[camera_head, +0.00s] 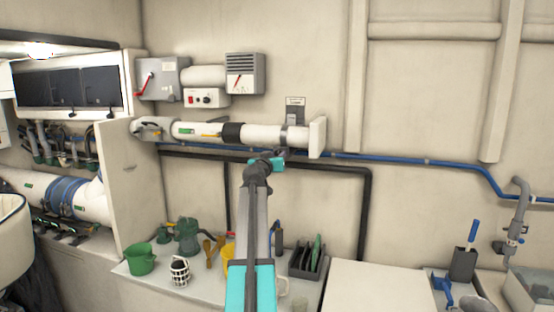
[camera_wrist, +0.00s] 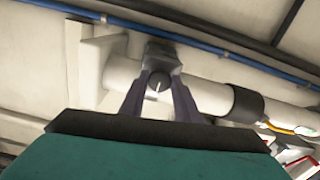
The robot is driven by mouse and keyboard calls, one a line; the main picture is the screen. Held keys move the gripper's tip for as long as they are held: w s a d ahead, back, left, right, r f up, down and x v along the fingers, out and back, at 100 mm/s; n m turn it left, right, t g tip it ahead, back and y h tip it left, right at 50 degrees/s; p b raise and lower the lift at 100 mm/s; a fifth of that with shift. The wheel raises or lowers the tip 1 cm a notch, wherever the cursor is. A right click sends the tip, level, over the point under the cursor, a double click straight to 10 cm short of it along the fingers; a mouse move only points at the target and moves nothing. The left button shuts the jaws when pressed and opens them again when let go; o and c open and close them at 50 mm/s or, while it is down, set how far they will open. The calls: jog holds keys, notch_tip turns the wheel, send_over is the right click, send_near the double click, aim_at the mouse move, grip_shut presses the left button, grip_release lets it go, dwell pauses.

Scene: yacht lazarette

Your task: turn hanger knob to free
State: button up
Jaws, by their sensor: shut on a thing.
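The hanger knob (camera_wrist: 159,82) is a small dark round knob with a pale pointer line. It sits on a grey hanger bracket (camera_wrist: 158,52) clamped around the white pipe (camera_wrist: 205,94), close to the pipe's end flange. The bracket also shows in the head view (camera_head: 292,117), below a small label plate. My gripper (camera_wrist: 158,92) has its two dark fingers on either side of the knob, shut on it. In the head view my gripper (camera_head: 281,154) reaches up to the underside of the pipe by the bracket, and the knob itself is too small to make out.
A blue pipe (camera_head: 400,160) and a black pipe (camera_head: 340,168) run along the wall below. A black sleeve (camera_head: 232,132) wraps the white pipe to the left. A counter below holds a green bucket (camera_head: 140,260) and a dark rack (camera_head: 307,263).

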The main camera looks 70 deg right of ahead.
jog(key=o, duration=1)
jog(key=shift+o, duration=0.2)
jog(key=shift+a, duration=0.1)
jog(key=a+b, duration=0.4)
jog(key=a, duration=0.9)
jog(key=shift+s+a, duration=0.3)
jog(key=shift+s, duration=0.15)
